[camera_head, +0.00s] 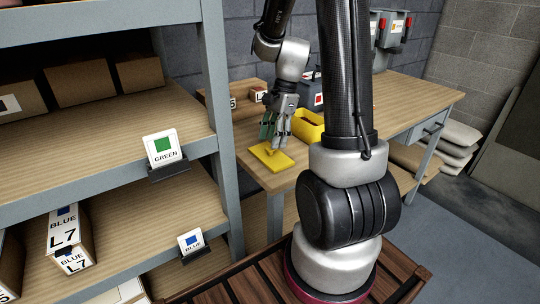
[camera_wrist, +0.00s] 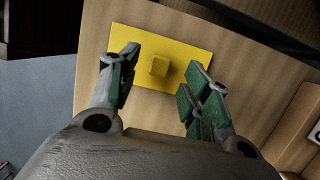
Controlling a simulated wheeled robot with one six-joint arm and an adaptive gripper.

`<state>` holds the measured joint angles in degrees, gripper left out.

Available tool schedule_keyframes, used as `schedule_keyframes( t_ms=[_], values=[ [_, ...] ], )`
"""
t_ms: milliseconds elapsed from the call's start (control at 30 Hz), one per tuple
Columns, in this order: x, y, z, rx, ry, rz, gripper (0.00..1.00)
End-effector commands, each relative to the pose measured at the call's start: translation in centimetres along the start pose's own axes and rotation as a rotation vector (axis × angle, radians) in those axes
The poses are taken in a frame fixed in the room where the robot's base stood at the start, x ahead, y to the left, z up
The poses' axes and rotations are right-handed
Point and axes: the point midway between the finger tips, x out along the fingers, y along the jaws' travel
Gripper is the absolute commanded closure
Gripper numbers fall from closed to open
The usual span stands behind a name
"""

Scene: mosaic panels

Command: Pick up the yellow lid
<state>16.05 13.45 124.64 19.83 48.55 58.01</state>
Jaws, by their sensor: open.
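The yellow lid (camera_head: 271,156) lies flat on the wooden table, near its front left corner. In the wrist view the lid (camera_wrist: 190,55) is a flat yellow plate with a small block-shaped knob (camera_wrist: 159,66) in its middle. My gripper (camera_head: 273,134) is over the lid, pointing down. In the wrist view my gripper (camera_wrist: 157,83) is open, its green-padded fingers apart on either side of the knob. Nothing is between the fingertips but the knob in line of sight; I cannot tell the exact height above it. A yellow open box (camera_head: 309,127) stands behind and right of the lid.
The wooden table (camera_head: 420,100) holds a small labelled box (camera_head: 257,95) and grey bins (camera_head: 391,28) at the back. A shelf rack (camera_head: 222,120) with labelled cartons (camera_head: 70,240) stands close on the left. The table's front edge is near the lid.

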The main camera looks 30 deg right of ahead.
Motion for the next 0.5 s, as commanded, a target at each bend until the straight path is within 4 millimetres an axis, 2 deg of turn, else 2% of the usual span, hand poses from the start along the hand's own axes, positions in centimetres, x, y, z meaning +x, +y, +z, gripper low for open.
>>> schedule_keyframes(
  t_ms=[100,200,467,500],
  values=[
    [2.0,0.1,-0.1,-0.001,-0.002,0.004,0.52],
    [3.0,0.0,-0.1,-0.001,-0.001,0.002,0.52],
    [3.3,0.0,-0.1,-0.001,0.000,0.000,0.52],
    [3.3,0.0,-0.1,-0.001,0.000,0.000,0.57]
  ],
)
